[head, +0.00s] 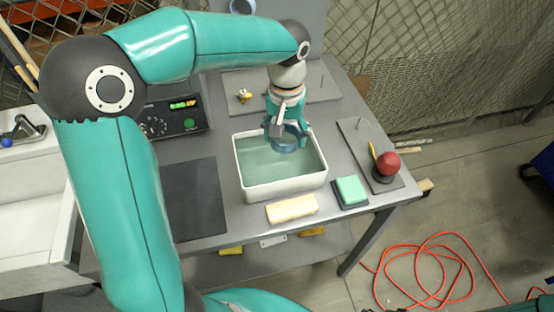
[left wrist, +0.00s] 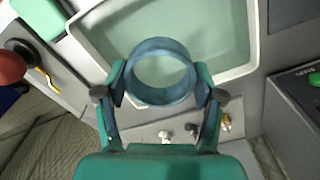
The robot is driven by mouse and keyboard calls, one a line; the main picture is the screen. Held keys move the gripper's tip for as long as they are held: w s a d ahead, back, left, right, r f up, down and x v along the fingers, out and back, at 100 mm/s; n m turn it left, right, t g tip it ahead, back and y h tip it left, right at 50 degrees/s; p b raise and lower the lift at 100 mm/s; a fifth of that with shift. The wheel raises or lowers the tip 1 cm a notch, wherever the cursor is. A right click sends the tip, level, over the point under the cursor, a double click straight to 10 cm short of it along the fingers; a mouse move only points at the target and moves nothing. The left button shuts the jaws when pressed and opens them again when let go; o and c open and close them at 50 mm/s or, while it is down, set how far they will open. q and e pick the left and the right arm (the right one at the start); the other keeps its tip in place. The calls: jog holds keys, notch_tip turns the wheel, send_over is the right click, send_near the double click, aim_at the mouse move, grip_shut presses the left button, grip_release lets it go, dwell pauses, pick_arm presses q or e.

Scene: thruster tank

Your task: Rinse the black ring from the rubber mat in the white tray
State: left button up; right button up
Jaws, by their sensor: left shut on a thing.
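My left gripper (head: 287,131) is shut on a dark blue-grey ring (head: 285,146), which looks blue rather than black. The ring and the fingers at its two sides show in the left wrist view, the ring (left wrist: 160,97) between the fingertips (left wrist: 163,88). The ring is over the back part of the white tray (head: 284,191), which holds pale greenish water. I cannot tell whether the ring touches the water. The dark rubber mat (head: 195,198) lies bare on the table left of the tray. My right gripper is not in view.
A yellow sponge (head: 292,208) lies in front of the tray, and a green block (head: 350,190) sits on a dark pad to its right. A red ball-topped thing (head: 387,164) stands on a plate further right. A control box (head: 172,117) stands behind the mat.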

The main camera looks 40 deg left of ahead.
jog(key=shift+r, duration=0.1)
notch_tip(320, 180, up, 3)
jog(key=p, duration=0.3)
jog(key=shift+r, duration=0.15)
